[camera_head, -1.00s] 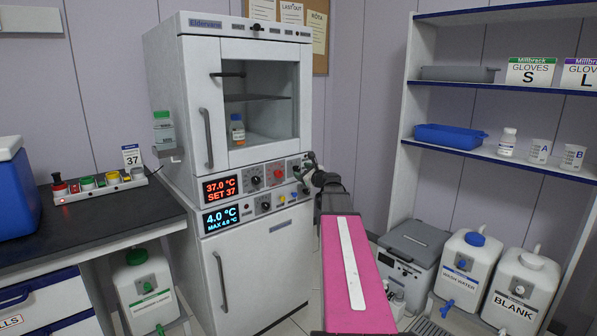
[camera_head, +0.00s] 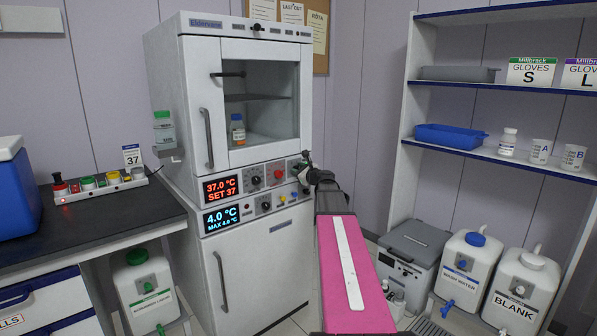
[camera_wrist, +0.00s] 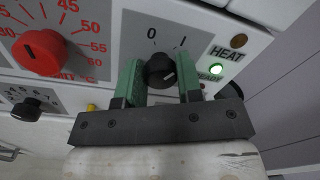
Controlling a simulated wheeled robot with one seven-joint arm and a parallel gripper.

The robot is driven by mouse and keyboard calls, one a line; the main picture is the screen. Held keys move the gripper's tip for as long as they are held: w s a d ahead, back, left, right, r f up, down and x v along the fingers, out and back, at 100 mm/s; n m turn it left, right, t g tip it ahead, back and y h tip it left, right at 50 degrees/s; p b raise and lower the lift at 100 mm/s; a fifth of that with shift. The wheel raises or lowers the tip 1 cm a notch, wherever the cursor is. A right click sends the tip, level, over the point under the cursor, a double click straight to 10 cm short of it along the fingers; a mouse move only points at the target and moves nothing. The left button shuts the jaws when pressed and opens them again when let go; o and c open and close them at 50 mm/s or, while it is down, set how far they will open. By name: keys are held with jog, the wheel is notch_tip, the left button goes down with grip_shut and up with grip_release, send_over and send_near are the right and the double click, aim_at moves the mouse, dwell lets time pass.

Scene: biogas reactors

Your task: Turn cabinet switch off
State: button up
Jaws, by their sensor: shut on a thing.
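The cabinet (camera_head: 192,95) is a tall white unit with a glass door above and a solid door below. Its switch is a black knob (camera_wrist: 160,68) on the upper control panel, in the wrist view under the marks 0 and I. I cannot tell for sure which mark the knob points to. My gripper (camera_head: 304,170) is at the right end of the panel. In the wrist view its green fingers stand on either side of the knob, shut on it. The head view does not show the knob clearly.
A red dial (camera_wrist: 40,51) and a smaller black knob (camera_wrist: 32,107) lie left of the switch. Displays read 37.0 °C (camera_head: 221,188) and 4.0 °C (camera_head: 221,218). A shelf rack (camera_head: 412,95) and white containers (camera_head: 466,262) stand right; a dark bench (camera_head: 95,215) stands left.

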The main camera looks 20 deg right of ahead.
jog(key=n, duration=1.1)
jog(key=shift+f+n+y, duration=0.1)
jog(key=shift+n+y, duration=0.3)
jog(key=shift+n, duration=0.3)
jog(key=o, duration=0.9)
jog(key=v, duration=1.1)
jog(key=shift+a+f, duration=0.1)
jog(key=shift+f, duration=0.05)
